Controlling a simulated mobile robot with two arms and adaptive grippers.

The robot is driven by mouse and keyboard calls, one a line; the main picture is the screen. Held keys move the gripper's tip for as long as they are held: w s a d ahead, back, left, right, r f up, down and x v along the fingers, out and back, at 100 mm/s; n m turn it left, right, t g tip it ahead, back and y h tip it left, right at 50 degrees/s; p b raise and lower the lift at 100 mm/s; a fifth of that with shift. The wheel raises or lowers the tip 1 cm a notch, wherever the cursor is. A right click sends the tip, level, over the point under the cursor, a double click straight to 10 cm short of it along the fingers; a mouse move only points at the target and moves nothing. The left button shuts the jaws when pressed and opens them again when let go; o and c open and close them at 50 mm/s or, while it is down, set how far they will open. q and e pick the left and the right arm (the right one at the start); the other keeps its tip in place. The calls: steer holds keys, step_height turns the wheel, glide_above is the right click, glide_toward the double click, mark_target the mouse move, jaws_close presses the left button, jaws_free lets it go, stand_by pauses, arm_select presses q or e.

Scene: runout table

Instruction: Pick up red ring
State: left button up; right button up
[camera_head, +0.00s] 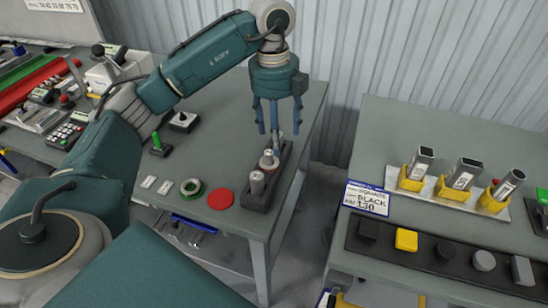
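A flat red round piece (221,199) lies on the left grey table near its front edge. I see no clear hole in it, so I cannot tell if it is the red ring. My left gripper (279,131) points down above the far end of a black holder (259,201), to the upper right of the red piece. Its fingers are spread and hold nothing that I can see. My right gripper is not in view.
Metal cylindrical parts (257,183) stand in the black holder. A green-handled item (160,147) and a small box with a knob (184,121) stand farther back. A gap separates this table from the right table (450,130), which bears metal tubes in yellow holders (416,176).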

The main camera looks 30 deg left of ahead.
mark_target(269, 152)
arm_select(q)
steer(key=shift+s+a+f+n+y, duration=0.1)
steer(key=shift+s+a+n+y, duration=0.05)
steer(key=shift+a, duration=0.4)
steer(key=shift+s+a+n+y, duration=0.1)
steer(key=shift+a+n+y, duration=0.05)
steer(key=shift+a, duration=0.35)
step_height(269, 152, down, 4)
steer(key=shift+r+p, duration=0.15)
steer(key=shift+p, duration=0.35)
steer(key=shift+f, duration=0.35)
steer(key=f+p, duration=0.1)
steer(key=f, duration=0.1)
steer(key=f+p, duration=0.1)
steer(key=f, duration=0.1)
steer(key=shift+a+f+p, duration=0.2)
steer(key=shift+f+p, duration=0.1)
steer(key=shift+f, duration=0.1)
steer(key=shift+w+f, duration=0.1)
steer(key=shift+f, duration=0.2)
steer(key=c, duration=1.4)
steer(key=shift+r, duration=0.1)
steer(key=shift+c, duration=0.2)
